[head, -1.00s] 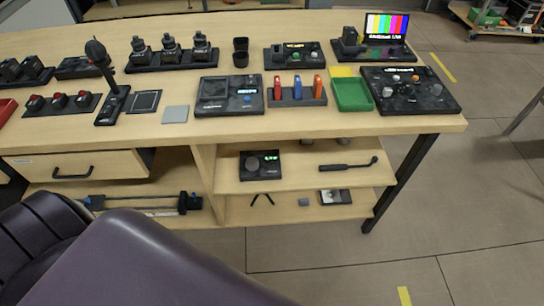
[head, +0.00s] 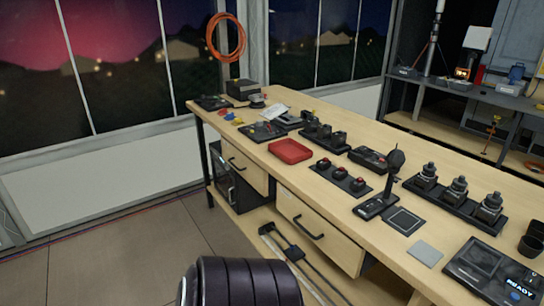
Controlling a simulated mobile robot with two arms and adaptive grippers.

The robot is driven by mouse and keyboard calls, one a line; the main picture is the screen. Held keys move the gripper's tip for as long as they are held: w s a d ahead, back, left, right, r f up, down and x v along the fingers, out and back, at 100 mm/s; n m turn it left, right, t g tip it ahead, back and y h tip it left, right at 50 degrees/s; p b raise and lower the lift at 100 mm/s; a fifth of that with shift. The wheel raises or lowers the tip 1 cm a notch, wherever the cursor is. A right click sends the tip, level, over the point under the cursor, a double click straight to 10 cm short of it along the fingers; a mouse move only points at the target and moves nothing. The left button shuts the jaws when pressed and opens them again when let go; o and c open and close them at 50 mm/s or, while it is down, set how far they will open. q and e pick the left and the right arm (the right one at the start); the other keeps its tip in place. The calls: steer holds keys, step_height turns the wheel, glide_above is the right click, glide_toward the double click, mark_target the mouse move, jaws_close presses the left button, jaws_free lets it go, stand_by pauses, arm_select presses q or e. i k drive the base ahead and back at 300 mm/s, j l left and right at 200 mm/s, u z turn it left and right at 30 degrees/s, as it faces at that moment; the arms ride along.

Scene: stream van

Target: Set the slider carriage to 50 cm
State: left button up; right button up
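The camera slider (head: 312,274) lies on the lower shelf under the workbench, below the drawers. Its rails run from the far left toward the bottom right, and its near part is cut off by the frame or by the arm in front. A dark block (head: 293,252) sits across the rails near the far end; I cannot tell whether it is the carriage. No scale reading can be made out. Neither gripper shows. A dark padded link of mine fills the bottom middle.
Two drawers with black handles are shut. Floor (head: 110,260) at the left is clear. A shelf stands at the back right.

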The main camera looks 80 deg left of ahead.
mark_target(294, 253)
steer(key=u, duration=2.25)
steer(key=z, duration=0.4)
steer(key=i+j+z, duration=0.2)
steer(key=j+z, duration=0.15)
steer(key=j, duration=0.15)
steer(key=i+j+z, duration=0.1)
steer(key=j+z, duration=0.2)
steer(key=j, duration=0.25)
steer(key=i+j+z, duration=0.1)
steer(key=j+z, duration=0.25)
steer(key=j, duration=0.2)
